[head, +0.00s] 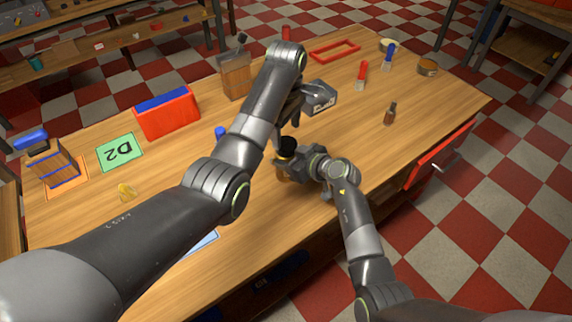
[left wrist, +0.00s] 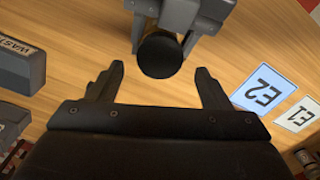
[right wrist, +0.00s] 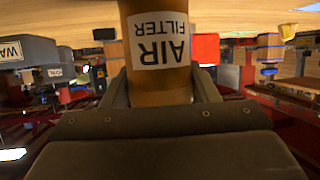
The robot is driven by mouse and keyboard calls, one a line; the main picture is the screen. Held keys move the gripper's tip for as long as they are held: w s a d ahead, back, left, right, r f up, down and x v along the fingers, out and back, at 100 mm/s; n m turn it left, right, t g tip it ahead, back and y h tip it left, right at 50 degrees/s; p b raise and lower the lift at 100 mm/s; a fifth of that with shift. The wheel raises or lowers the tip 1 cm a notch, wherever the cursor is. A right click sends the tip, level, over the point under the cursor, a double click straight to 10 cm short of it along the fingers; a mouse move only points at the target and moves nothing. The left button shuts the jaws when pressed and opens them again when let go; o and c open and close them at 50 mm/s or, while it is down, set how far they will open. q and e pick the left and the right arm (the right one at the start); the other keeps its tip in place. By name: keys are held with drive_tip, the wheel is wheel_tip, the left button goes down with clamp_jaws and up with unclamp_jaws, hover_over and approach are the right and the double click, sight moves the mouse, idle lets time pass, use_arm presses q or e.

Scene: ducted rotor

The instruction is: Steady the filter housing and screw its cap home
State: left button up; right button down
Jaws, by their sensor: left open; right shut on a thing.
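The filter housing (right wrist: 158,85) is an amber-brown cylinder with a white AIR FILTER label, upside down in the right wrist view. My right gripper (head: 285,168) is shut around it, and the housing stands over the table. The black round cap (left wrist: 160,55) shows at the housing's top in the left wrist view, and in the head view (head: 287,143) too. I cannot tell how far it is screwed on. My left gripper (left wrist: 158,84) is open and empty, its fingertips apart from the cap, one to each side below it in the picture. In the head view my left forearm hides part of this area.
A grey box (head: 320,97) stands just behind the grippers. A brown bottle (head: 390,114) and a red brush (head: 361,75) are to the right. A red bin (head: 167,115), a green D2 card (head: 120,152) and a wooden crate (head: 53,165) are left. The right front tabletop is clear.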

sight(286, 143)
use_arm(q)
drive_tip(key=shift+f, duration=2.3)
drive_tip(key=c, duration=1)
drive_tip(key=m, duration=0.5)
drive_tip(key=shift+m, duration=0.4)
drive_tip(key=m, duration=0.4)
drive_tip(key=o, duration=1.1)
drive_tip(key=shift+r, duration=0.1)
